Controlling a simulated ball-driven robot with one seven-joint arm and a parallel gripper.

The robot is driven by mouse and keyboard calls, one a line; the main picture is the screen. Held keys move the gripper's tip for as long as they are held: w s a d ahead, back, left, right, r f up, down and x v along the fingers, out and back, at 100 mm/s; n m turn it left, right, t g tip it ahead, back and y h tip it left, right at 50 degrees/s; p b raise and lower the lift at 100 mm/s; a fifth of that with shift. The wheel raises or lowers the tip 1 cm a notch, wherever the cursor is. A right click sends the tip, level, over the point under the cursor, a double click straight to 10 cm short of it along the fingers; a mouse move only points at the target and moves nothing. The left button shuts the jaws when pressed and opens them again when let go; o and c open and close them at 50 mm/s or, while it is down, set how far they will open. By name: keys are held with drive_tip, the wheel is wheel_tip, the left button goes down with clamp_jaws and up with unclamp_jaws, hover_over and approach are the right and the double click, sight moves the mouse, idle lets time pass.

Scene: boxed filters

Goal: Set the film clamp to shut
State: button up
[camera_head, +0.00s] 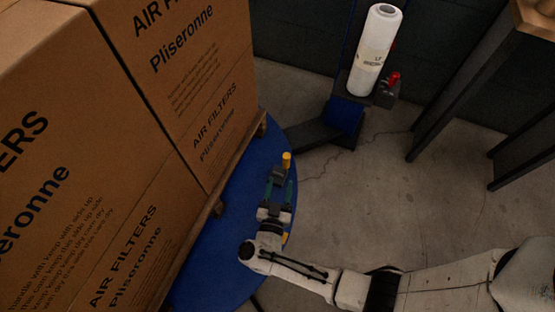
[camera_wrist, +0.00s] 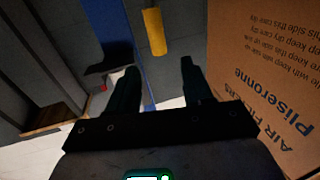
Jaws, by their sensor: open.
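A yellow cylindrical handle (camera_head: 287,159), which looks like the film clamp's lever, stands up from a small dark block (camera_head: 279,172) near the right edge of the blue turntable. In the wrist view the yellow handle (camera_wrist: 155,32) lies just beyond the fingertips, between their lines. My gripper (camera_head: 279,182) is over the turntable edge, its two fingers apart and pointing toward the handle. In the wrist view my gripper (camera_wrist: 158,72) has nothing between its fingers. The clamp's jaw is not clear, so I cannot tell its setting.
Large filter cartons (camera_head: 150,190) stand on a pallet on the blue turntable (camera_head: 236,235), close left of my gripper. A white film roll (camera_head: 375,50) with a red knob (camera_head: 393,79) stands at the back. A dark-legged bench (camera_head: 460,85) is at right. Concrete floor (camera_head: 350,200) is open between.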

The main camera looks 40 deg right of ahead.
sight(286, 162)
drive_tip(key=b+x, duration=0.2)
drive_tip(key=x, duration=0.8)
drive_tip(key=shift+w+d, duration=0.2)
drive_tip(key=shift+d, duration=0.2)
clamp_jaws()
